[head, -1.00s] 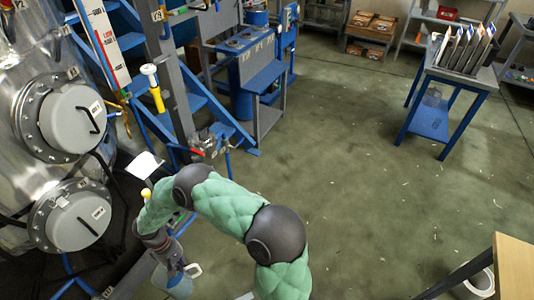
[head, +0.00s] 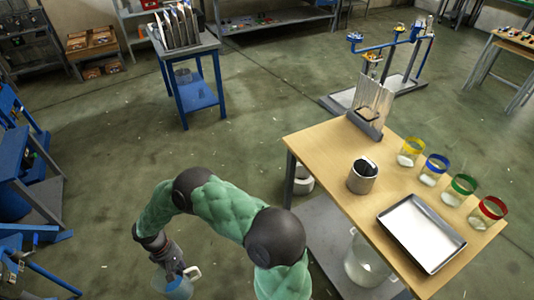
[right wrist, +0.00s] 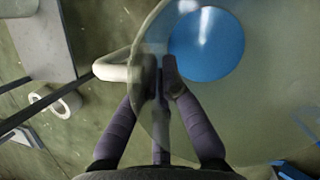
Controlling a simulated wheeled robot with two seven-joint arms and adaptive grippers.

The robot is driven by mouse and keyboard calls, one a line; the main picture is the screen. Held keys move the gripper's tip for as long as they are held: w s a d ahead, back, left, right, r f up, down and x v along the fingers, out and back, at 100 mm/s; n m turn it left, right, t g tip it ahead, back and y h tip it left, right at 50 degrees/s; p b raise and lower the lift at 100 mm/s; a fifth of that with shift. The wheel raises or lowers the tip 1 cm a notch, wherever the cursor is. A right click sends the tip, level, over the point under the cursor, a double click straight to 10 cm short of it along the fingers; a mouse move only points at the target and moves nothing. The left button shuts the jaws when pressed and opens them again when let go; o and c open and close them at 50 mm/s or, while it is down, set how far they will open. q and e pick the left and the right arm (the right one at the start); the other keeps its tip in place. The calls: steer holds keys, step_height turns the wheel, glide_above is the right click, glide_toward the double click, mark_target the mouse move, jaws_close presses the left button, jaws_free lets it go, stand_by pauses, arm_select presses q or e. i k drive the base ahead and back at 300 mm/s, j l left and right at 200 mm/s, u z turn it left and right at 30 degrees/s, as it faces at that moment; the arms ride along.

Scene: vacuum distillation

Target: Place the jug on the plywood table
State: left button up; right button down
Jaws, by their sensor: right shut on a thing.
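The jug (head: 180,289) is a translucent vessel with a pale handle and something blue in it; it shows at the bottom left of the head view. My right gripper (head: 178,268) is shut on it, over the floor and left of the table. In the right wrist view the fingertips (right wrist: 160,72) close at the jug's handle (right wrist: 122,66), beside its clear wall; a blue disc shows inside. The plywood table (head: 318,148) stands to the right, apart from the jug. My left gripper is out of view.
On the table are a dark-topped metal cup (head: 362,178), a metal tray (head: 393,236), several jars with coloured rims (head: 432,169) and a rack of glass (head: 373,105). Bare wood shows at the table's left corner. A large glass vessel (head: 366,266) sits below. Open floor lies left.

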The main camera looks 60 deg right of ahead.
mark_target(382, 195)
steer(key=z, duration=1.9)
